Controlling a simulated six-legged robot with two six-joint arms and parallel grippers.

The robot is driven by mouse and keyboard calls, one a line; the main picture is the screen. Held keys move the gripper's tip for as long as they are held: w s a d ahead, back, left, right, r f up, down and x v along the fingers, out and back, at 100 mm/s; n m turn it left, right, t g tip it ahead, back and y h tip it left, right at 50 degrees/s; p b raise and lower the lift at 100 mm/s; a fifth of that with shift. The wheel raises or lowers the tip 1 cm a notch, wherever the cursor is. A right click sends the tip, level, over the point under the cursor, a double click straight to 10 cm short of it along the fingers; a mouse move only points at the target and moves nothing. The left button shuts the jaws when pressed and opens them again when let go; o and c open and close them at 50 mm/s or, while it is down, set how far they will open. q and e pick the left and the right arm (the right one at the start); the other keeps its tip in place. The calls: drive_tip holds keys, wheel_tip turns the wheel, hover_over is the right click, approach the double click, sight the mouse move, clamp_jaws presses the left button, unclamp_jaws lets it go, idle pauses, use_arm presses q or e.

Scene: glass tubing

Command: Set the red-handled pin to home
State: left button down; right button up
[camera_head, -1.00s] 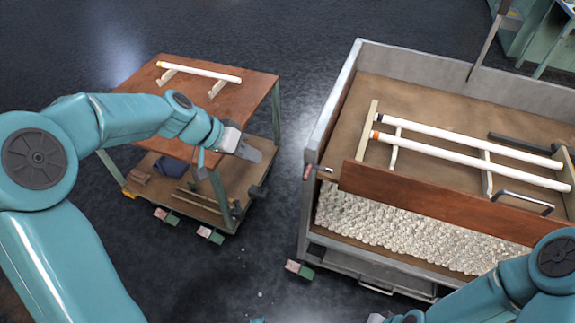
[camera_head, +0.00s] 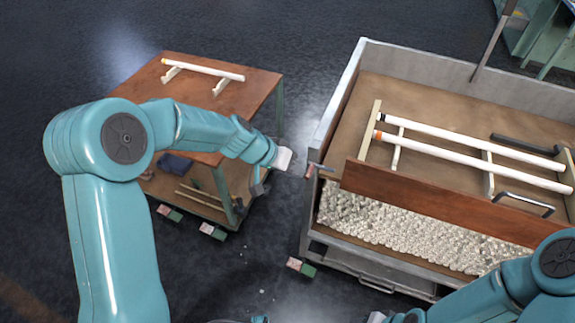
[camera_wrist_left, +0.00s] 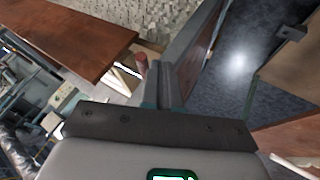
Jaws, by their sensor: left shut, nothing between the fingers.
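The red-handled pin (camera_head: 309,171) sticks out at the near left corner of the grey steel cart, beside the end of the brown board. In the left wrist view its red handle (camera_wrist_left: 140,63) shows just left of my fingers. My left gripper (camera_wrist_left: 168,82) is shut and empty, with its fingers close to the handle; I cannot tell whether they touch. In the head view its pale body (camera_head: 283,158) is just left of the pin, and its fingers are hard to make out. Only a pale bit of my right gripper (camera_head: 376,318) shows at the bottom edge.
The cart holds a brown board (camera_head: 430,205), two white tubes (camera_head: 470,150) on supports and a bed of glassy pieces (camera_head: 400,230). A wooden-topped table (camera_head: 190,110) with one white tube (camera_head: 205,69) stands at left. Small red-green blocks (camera_head: 300,266) lie on the floor.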

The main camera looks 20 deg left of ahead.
use_arm(q)
drive_tip(key=shift+d, duration=0.1)
drive_tip(key=d+b, duration=0.2)
drive_tip(key=d, duration=0.3)
drive_tip(key=shift+s+b, duration=0.1)
drive_tip(key=shift+b, duration=0.2)
use_arm(e)
wheel_tip(320, 180, down, 3)
drive_tip(key=shift+r, duration=0.2)
drive_tip(key=shift+f, duration=0.1)
